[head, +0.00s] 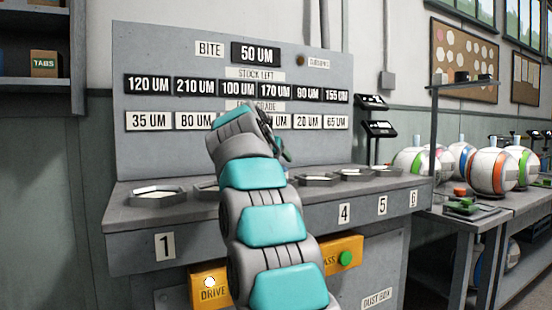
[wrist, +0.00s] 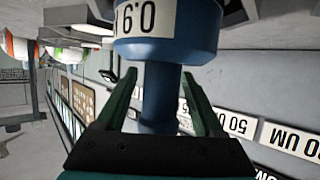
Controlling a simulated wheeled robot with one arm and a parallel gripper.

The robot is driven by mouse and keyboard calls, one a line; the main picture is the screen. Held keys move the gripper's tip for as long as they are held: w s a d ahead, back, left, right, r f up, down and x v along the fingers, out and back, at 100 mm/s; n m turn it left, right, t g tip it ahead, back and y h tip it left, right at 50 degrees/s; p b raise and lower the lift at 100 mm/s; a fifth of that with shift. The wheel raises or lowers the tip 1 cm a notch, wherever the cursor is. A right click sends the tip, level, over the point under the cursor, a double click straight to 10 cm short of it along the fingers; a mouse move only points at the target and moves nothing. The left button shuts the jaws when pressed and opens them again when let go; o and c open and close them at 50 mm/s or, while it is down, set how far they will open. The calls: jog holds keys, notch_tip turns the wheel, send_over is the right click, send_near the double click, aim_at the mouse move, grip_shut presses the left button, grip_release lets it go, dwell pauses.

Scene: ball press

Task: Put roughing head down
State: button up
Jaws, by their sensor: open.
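The roughing head appears to be the blue piece (wrist: 165,48) in the wrist view. It has a wide blue body with a white label, its digits partly cut off, and a narrower blue stem (wrist: 160,100). My gripper (wrist: 159,76) has two dark green fingers standing apart, one on each side of the stem. In the head view my gripper (head: 277,142) is mostly hidden by my arm, and the blue piece is not visible there.
A grey bench (head: 135,215) with shallow trays, among them one above number 1 (head: 158,195), stands before a panel of grade labels (head: 235,60). A DRIVE box (head: 208,294) and a box with a green button (head: 345,258) sit below. Balls (head: 490,172) stand at right.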

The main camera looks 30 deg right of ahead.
jog(key=shift+r, duration=0.1)
jog(key=v, duration=1.2)
